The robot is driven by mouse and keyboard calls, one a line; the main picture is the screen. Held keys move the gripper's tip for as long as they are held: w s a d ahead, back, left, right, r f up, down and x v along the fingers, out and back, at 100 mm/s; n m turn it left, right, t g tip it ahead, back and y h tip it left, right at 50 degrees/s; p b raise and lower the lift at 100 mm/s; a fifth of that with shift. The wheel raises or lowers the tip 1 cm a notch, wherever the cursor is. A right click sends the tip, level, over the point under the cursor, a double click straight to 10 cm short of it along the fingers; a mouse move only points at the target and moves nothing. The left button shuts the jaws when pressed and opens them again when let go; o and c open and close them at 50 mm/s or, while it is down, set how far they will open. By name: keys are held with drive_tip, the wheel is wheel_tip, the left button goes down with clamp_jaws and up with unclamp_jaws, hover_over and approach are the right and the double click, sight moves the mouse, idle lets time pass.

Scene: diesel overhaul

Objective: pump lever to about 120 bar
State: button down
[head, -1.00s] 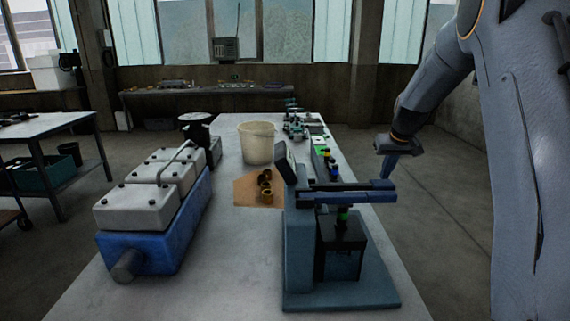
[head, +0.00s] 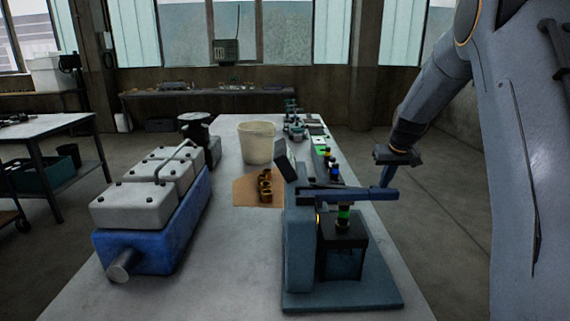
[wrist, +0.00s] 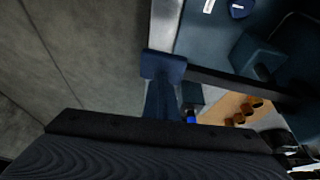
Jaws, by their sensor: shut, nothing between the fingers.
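The blue-grey pump stand (head: 298,245) is at the near right of the bench in the head view. Its blue lever (head: 345,194) lies about level across the top, its free end to the right. A tilted gauge box (head: 284,167) sits above the stand's left side; its reading is too small to tell. My gripper (head: 386,178) is shut and empty, pointing down with its tips at the lever's free end; I cannot tell whether they touch. In the wrist view, my blue fingers (wrist: 163,100) reach toward the stand, and a dark bar (wrist: 240,85) runs to the right.
A blue engine block with pale covers (head: 150,215) lies on the left of the bench. A cream bucket (head: 257,144) and brown rings on an orange mat (head: 241,190) stand beyond the pump. The floor right of the bench is clear.

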drive_tip(key=shift+a+f+b, duration=0.2)
drive_tip(key=shift+f+b, duration=0.55)
drive_tip(key=shift+f, duration=1.05)
drive_tip(key=shift+d+r+p, duration=0.25)
drive_tip(key=shift+r+p, duration=0.7)
drive_tip(key=shift+r, duration=1)
drive_tip(key=shift+d+r+p, duration=0.2)
drive_tip(key=shift+r+p, duration=0.7)
drive_tip(key=shift+r, duration=1)
drive_tip(key=shift+r+p, duration=0.95)
drive_tip(key=shift+r, duration=1.05)
